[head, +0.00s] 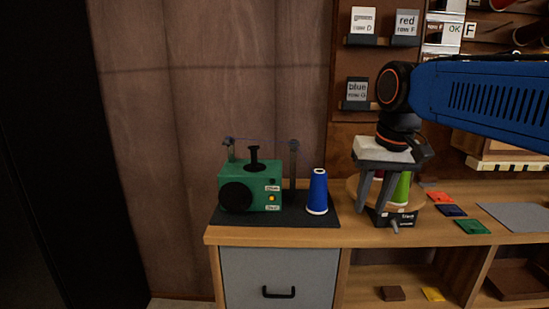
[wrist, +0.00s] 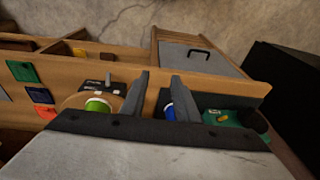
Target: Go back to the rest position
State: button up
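My gripper (head: 371,190) hangs from my blue arm at the right of the head view, fingers pointing down over the bench. Its two grey fingers are apart, with nothing visible between them in the wrist view (wrist: 160,84). Behind it in the head view, a green cone (head: 402,188) stands on a round wooden turntable (head: 353,190), partly hidden by the fingers. The green cone also shows in the wrist view (wrist: 97,105), left of the fingers. A blue cone (head: 317,192) stands upright on the dark mat, left of my gripper and apart from it.
A green machine (head: 250,187) with a black spindle sits on the dark mat (head: 222,217) at the bench's left end. Coloured swatches (head: 472,227) and a grey sheet (head: 515,216) lie to the right. Labelled shelves (head: 370,41) hang behind my arm. Left of the bench is clear.

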jog(key=s+d+f+t, duration=0.1)
jog(key=s+d+f, duration=0.3)
jog(key=s+f, duration=0.3)
jog(key=s+d+f+t, duration=0.1)
jog(key=s+d+f, duration=0.2)
jog(key=s+f, duration=0.5)
notch_tip(320, 180, down, 3)
jog(key=shift+s+d+f+t+h, duration=0.1)
jog(key=shift+s+d+t+h, duration=0.2)
jog(key=shift+d+h, duration=0.1)
